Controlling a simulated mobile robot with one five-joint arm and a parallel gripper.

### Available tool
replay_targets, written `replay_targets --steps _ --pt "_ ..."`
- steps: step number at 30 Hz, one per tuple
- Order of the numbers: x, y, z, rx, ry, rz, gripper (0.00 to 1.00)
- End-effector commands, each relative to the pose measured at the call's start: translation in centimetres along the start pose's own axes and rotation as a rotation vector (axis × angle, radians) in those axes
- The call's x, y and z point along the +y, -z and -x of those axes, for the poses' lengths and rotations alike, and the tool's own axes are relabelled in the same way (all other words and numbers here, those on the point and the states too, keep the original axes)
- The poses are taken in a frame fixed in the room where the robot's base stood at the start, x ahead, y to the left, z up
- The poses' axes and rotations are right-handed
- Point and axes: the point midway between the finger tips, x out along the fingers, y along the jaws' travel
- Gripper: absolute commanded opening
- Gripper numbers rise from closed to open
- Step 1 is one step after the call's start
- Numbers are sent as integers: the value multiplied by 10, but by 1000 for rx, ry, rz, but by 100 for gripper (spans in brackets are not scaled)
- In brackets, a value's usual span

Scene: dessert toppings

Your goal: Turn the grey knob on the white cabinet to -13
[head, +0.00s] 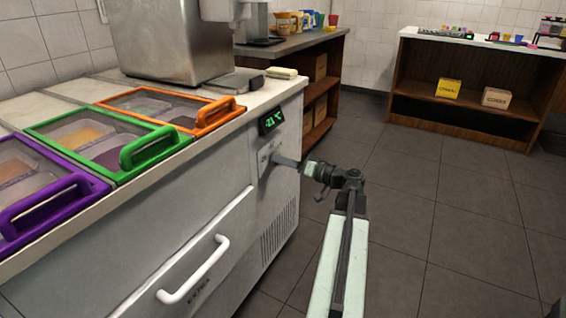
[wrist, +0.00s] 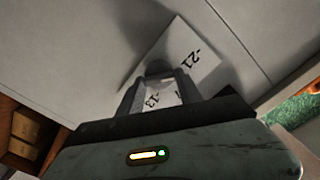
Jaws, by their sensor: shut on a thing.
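The white cabinet (head: 200,210) stands at the left in the head view, with a small green-lit display (head: 271,121) that appears to read -21 °C. Below the display is a light dial plate (head: 265,157). My gripper (head: 284,162) is at this plate, shut on the grey knob, which it mostly hides in the head view. In the wrist view the knob (wrist: 158,69) shows between the fingertips of my gripper (wrist: 157,84). The plate (wrist: 185,50) carries the mark -21 off to the upper right and -13 between the fingers. The knob's exact pointing is unclear.
A white drawer handle (head: 195,270) sticks out below and left of the plate. Purple, green and orange framed lids (head: 172,108) lie on the cabinet top. A wooden shelf unit (head: 470,85) stands at the back right. The tiled floor (head: 440,210) at the right is clear.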

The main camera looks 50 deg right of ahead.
Motion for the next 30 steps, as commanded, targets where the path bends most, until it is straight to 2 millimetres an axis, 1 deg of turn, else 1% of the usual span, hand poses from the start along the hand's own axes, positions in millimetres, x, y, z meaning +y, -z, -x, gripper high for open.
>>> replay_targets --steps 30 --pt "3 -3 0 -2 -1 -940 1"
